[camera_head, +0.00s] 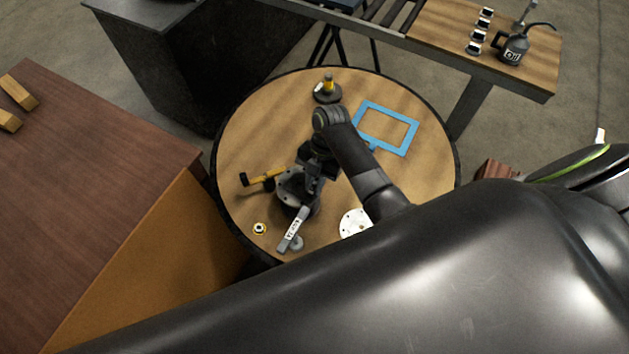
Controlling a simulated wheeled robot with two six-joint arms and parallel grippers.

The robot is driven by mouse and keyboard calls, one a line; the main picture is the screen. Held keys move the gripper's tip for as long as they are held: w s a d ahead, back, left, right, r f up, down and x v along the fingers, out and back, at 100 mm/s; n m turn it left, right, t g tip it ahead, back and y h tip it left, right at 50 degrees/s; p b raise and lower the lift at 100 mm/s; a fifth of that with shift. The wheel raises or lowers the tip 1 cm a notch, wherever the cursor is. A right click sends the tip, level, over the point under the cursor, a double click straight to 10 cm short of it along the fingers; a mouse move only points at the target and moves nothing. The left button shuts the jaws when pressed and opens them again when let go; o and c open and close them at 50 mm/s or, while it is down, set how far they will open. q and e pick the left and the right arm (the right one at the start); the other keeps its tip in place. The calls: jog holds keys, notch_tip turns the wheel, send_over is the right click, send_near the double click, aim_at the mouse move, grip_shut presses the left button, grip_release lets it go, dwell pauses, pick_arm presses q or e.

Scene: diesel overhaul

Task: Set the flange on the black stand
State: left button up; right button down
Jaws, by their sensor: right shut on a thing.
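My right gripper (306,186) is over the front-left part of the round wooden table, pointing down. It is shut on a grey disc-shaped flange (289,188) with small holes, gripped by its edge. A dark round body, which looks like the black stand (309,208), shows just under the flange. I cannot tell whether the flange touches it or hangs slightly above, as the gripper and arm hide part of both. A pale disc with holes (352,224) lies on the table to the right, partly covered by my arm. My left gripper is not in view.
On the round table (238,130) are a yellow-handled tool (262,178), a labelled grey bar (293,230), a small yellow-ringed part (260,229), a blue frame (411,137) and a yellow-topped part on a dark base (327,90). A brown workbench (90,160) stands left.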

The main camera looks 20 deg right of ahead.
jog(key=shift+f, duration=0.25)
jog(key=shift+f+b, duration=0.4)
jog(key=shift+b, duration=0.05)
jog(key=shift+f, duration=0.15)
jog(key=shift+f, duration=0.35)
dwell(0.5)
jog(key=c, duration=0.9)
grip_release()
jog(key=shift+r, duration=0.1)
